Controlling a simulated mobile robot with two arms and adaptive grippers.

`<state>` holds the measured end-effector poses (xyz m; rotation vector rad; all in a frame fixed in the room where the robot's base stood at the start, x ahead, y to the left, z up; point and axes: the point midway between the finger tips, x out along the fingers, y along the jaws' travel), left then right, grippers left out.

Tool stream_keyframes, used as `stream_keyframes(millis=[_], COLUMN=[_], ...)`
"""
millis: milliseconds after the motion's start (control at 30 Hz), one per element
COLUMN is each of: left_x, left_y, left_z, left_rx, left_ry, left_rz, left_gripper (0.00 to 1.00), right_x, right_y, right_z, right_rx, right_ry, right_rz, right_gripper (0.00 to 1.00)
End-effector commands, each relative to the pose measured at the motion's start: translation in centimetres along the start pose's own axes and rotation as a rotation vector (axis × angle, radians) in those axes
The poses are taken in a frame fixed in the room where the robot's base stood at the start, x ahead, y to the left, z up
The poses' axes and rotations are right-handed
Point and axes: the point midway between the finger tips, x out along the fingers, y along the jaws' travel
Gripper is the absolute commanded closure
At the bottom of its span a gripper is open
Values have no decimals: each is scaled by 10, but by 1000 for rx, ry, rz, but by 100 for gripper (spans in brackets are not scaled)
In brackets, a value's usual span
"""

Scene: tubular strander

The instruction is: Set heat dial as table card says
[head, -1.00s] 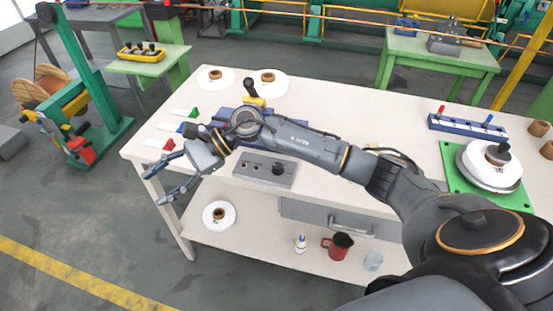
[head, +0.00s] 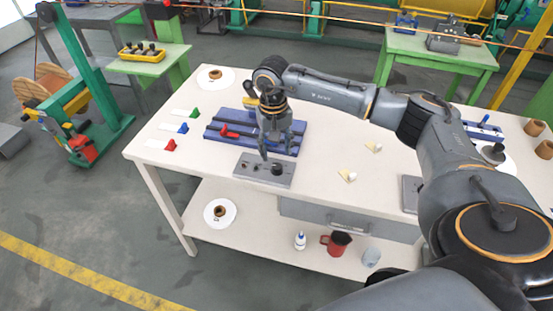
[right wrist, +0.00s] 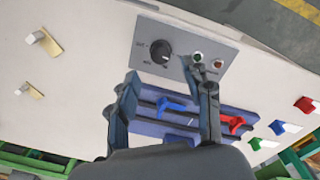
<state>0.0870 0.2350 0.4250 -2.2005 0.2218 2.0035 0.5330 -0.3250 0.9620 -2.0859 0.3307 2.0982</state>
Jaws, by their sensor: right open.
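The heat dial is a round black knob (head: 278,169) on a grey panel (head: 252,170) near the table's front edge. In the right wrist view, the knob (right wrist: 161,49) has a white pointer mark and small markings around it, too small to read. My right gripper (head: 277,154) is open and empty above the panel, fingers pointing down. In the right wrist view, its fingertips (right wrist: 168,77) are apart, with the knob beyond them; I see no contact. I cannot pick out a card with readable writing. My left gripper is out of view.
A green button (right wrist: 197,56) and red button (right wrist: 219,64) sit beside the dial. A blue slotted fixture (head: 228,133) lies behind the panel. Red (head: 171,145), blue (head: 183,128) and green (head: 195,112) pieces stand left of it.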

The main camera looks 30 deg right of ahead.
Motion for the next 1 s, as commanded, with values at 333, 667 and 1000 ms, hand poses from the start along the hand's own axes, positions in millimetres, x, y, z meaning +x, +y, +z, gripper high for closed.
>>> stream_keyframes(millis=[333,667,1000], left_x=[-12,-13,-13], left_y=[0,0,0], left_z=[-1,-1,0], left_rx=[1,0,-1], left_ry=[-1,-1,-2], left_rz=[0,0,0], left_gripper=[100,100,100], right_x=[50,57,57], right_y=[-1,-1,-1], right_z=[0,0,0], right_rx=[0,0,0], right_ry=[-2,0,0], right_rz=[-2,-2,-2], right_gripper=[50,50,100])
